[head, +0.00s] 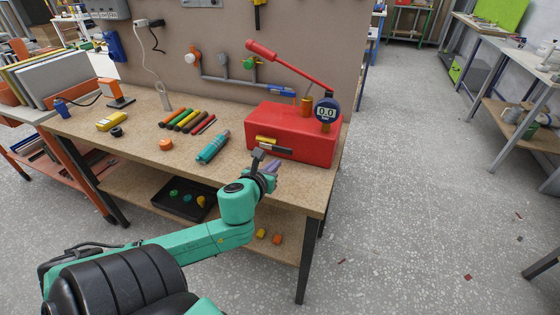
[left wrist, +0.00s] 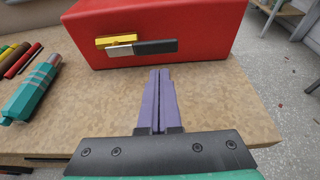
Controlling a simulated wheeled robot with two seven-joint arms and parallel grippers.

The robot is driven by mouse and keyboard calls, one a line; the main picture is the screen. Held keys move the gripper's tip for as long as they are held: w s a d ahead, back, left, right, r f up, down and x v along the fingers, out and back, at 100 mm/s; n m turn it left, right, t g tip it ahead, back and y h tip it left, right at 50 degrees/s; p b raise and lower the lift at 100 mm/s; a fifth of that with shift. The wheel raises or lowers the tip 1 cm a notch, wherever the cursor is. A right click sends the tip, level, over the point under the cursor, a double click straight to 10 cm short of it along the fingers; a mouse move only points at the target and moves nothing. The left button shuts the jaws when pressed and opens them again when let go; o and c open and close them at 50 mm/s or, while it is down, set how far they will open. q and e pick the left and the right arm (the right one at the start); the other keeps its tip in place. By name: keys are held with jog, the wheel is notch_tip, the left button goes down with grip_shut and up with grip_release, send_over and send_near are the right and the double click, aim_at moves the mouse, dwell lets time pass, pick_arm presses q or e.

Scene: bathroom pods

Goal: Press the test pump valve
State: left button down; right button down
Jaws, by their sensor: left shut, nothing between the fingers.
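The test pump is a red box (head: 296,122) on the right end of the workbench, with a long red lever (head: 288,64) and a round blue gauge (head: 327,111) reading 0.0. Its valve (head: 275,149) is a low lever on the front face, with a yellow body and a black handle. In the left wrist view the valve (left wrist: 150,47) lies roughly level, black handle to the right. My left gripper (head: 273,165) is shut and empty just in front of the box. Its purple fingers (left wrist: 159,74) point at the black handle, with a gap between them.
On the bench (head: 190,165), left of the pump, lie a teal cylinder (head: 213,147), an orange cap (head: 166,144) and several coloured sticks (head: 188,120). A pegboard (head: 220,40) with pipes stands behind. A black tray (head: 184,200) sits on the lower shelf.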

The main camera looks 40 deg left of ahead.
aim_at(275, 148)
pick_arm(q)
jog(key=x, duration=0.5)
jog(key=shift+s, duration=0.1)
jog(key=shift+r, duration=0.1)
jog(key=shift+r+n+p, duration=0.15)
jog(key=shift+n+p, duration=0.15)
